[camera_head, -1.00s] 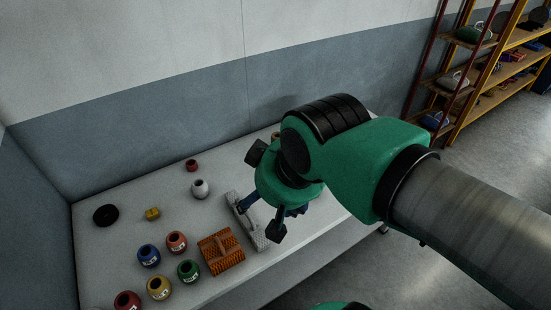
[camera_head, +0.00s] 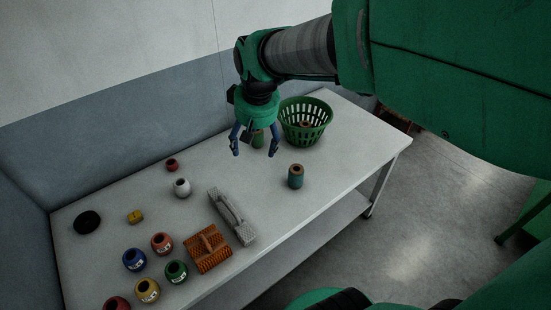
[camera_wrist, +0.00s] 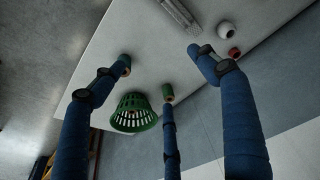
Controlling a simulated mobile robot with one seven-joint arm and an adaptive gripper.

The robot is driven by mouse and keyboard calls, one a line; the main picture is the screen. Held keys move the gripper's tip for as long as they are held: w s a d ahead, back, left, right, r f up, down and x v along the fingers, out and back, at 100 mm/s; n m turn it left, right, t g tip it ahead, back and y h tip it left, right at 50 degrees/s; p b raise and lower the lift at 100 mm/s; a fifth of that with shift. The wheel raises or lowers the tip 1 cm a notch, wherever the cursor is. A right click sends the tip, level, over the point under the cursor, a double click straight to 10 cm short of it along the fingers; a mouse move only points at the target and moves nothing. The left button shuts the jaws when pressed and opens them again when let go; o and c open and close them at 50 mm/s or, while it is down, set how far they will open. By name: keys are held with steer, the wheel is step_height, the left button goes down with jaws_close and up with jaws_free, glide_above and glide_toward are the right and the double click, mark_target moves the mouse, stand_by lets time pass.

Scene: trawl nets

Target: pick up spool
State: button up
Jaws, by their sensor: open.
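Two green spools with brown tops stand on the table. One spool (camera_head: 296,177) is near the table's middle, in front and to the right of my gripper (camera_head: 254,148). The other spool (camera_head: 258,139) shows between my fingers in the head view, partly hidden. A further brown-topped spool (camera_head: 305,125) shows inside the green basket (camera_head: 318,137). My gripper is open and empty, pointing down above the table. In the wrist view, one spool (camera_wrist: 168,90) is beyond the middle fingertip, and another spool (camera_wrist: 125,61) is beside the left fingertip. I cannot tell the gap between fingers and spools.
A grey float tool (camera_head: 230,215) and an orange brush-like block (camera_head: 208,249) lie left of the spools. Several coloured jars, a white jar (camera_head: 181,187), a yellow block (camera_head: 135,217) and a black disc (camera_head: 87,222) stand farther left. The wall runs behind the table.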

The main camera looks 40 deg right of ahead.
steer(key=w+d+f+g, duration=0.2)
steer(key=w+d+f, duration=0.5)
steer(key=d+f, duration=0.4)
steer(key=m+g, duration=0.1)
steer(key=m, duration=0.1)
glide_above(297, 168)
steer(key=shift+y, duration=0.4)
step_height(297, 168, down, 14)
steer(key=shift+s+r+p, duration=0.1)
steer(key=shift+p, duration=0.2)
steer(key=shift+n, duration=0.3)
steer(key=shift+a, duration=0.1)
steer(key=shift+f+b, duration=0.8)
steer(key=shift+f, duration=3.55)
steer(key=shift+f+b, duration=0.8)
steer(key=shift+f, duration=1.75)
